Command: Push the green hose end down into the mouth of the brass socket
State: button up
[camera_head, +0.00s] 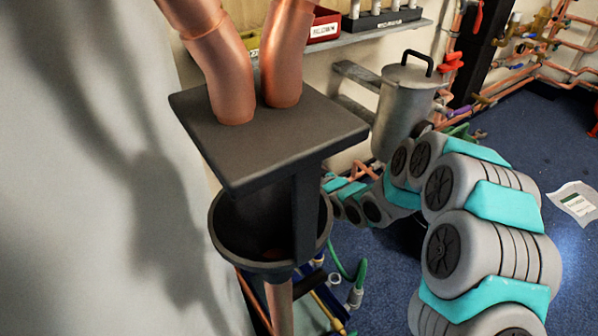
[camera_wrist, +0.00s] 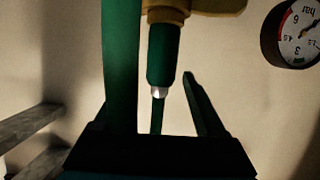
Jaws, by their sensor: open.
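In the wrist view, a green hose piece (camera_wrist: 163,52) with a pale shiny band (camera_wrist: 160,91) meets a brass part (camera_wrist: 177,13) at the top edge, probably the socket. I cannot tell whether it sits inside the mouth or only touches. A thicker green length (camera_wrist: 121,65) runs beside it on the left. My gripper (camera_wrist: 175,95) is open, with a dark green finger to the right of the hose piece, apart from it. The other finger is hard to tell from the green parts. In the head view, my gripper is hidden behind the black stand.
A gauge (camera_wrist: 297,32) appears upside down at the wrist view's right. In the head view, a black platform (camera_head: 268,130) carries copper pipes (camera_head: 222,80) above a black bucket (camera_head: 222,240). A grey canister (camera_head: 402,105) stands behind. A green hose (camera_head: 359,272) lies low down.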

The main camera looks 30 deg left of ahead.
jog(key=v, duration=0.8)
dwell(0.5)
